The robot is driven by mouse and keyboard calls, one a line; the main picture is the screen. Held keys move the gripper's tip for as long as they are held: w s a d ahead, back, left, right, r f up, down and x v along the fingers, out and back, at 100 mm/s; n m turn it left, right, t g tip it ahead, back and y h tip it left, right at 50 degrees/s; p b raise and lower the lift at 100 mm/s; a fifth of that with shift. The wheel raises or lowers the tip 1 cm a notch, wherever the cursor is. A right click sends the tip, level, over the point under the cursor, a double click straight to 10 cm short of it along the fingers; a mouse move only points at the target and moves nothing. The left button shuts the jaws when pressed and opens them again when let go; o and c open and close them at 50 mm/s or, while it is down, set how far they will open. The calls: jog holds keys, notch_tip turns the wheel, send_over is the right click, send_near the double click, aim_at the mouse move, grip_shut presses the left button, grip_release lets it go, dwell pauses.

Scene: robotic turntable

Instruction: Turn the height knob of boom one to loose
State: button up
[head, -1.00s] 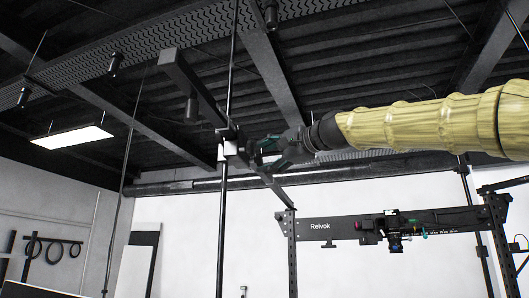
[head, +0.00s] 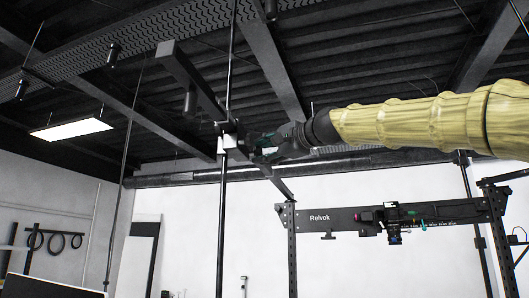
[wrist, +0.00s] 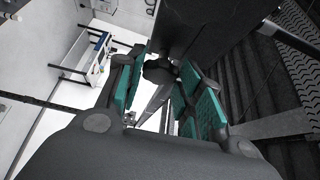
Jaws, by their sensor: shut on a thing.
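A dark vertical pole (head: 222,230) carries a clamp block (head: 228,141) with a pale face, where a dark boom beam (head: 185,72) crosses it. My gripper (head: 257,145) reaches in from the right, at the right side of this clamp. In the wrist view my gripper (wrist: 160,82) has its teal-padded fingers on both sides of a small black lobed knob (wrist: 158,71). The fingers are shut on the knob, which sits below a large dark block (wrist: 205,30). In the head view the knob is hidden by the fingers. I cannot read its setting.
A black rack labelled Relvok (head: 345,218) stands at the lower right, with a camera-like device (head: 392,222) on it. Dark ceiling beams and a long pipe (head: 160,181) run behind my arm. A lit panel (head: 70,130) hangs at the left.

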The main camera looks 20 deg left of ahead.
jog(key=shift+f+b, duration=0.2)
jog(key=shift+b, duration=0.2)
jog(key=shift+f+n+t+y+b, duration=0.2)
jog(key=shift+n+t+y+b, duration=0.15)
jog(key=shift+n+b, duration=0.35)
jog(key=n+g+y+b, duration=0.2)
jog(key=n, duration=0.3)
jog(key=n+g+y+b, duration=0.2)
jog(key=n+y, duration=0.1)
jog(key=n, duration=0.3)
jog(key=w+n+g+y+b, duration=0.1)
jog(key=n+g+y+b, duration=0.1)
jog(key=n, duration=0.3)
jog(key=shift+f+y+b, duration=0.15)
jog(key=shift+y+b, duration=0.2)
jog(key=shift+b, duration=0.25)
jog(key=n+g+p, duration=0.1)
jog(key=n+g, duration=0.1)
jog(key=n, duration=0.2)
jog(key=shift+g+y+p, duration=0.25)
jog(key=shift+y+p, duration=0.05)
jog(key=shift+w+n+g+p, duration=0.1)
jog(key=shift+n+g+p, duration=0.5)
jog(key=shift+n+g, duration=0.55)
jog(key=shift+f+n, duration=0.1)
jog(key=shift+n, duration=0.35)
